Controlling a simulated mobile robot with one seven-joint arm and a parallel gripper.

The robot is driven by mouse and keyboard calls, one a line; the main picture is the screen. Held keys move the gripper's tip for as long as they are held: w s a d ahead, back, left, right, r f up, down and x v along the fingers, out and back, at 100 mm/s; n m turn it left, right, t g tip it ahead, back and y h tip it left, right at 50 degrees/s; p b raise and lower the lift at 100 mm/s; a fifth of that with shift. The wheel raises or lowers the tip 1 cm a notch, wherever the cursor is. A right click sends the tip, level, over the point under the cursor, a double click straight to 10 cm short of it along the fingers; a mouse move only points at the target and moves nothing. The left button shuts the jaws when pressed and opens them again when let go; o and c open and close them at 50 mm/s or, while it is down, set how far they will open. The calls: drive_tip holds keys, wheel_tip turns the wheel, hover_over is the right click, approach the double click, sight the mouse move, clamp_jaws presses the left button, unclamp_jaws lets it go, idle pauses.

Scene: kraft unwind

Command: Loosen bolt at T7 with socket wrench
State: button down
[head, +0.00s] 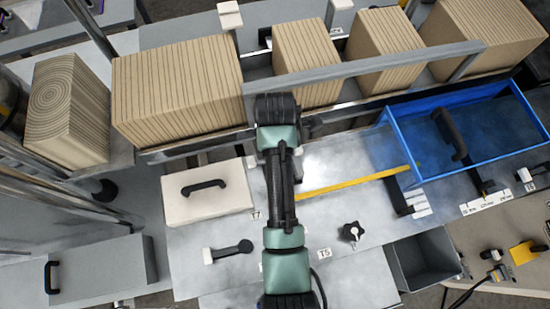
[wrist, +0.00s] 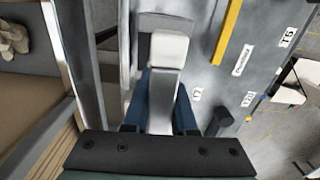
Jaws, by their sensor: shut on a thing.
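My gripper (wrist: 163,105) is seen in the wrist view, with its blue fingers on either side of a pale grey-white piece (wrist: 167,52). It is shut on this piece, which extends away from the fingers. I cannot tell whether it is the socket wrench. My arm hides the gripper there. I cannot make out the bolt in either view.
Large wooden-grained blocks (head: 178,97) stand along the back behind a metal rail (head: 360,66). A blue tray (head: 400,113) is at right. A yellow bar (head: 350,183), a white case (head: 209,190), a black lever (head: 232,249) and a black knob (head: 352,231) surround my arm.

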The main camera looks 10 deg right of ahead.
drive_tip(key=shift+r, duration=2.5)
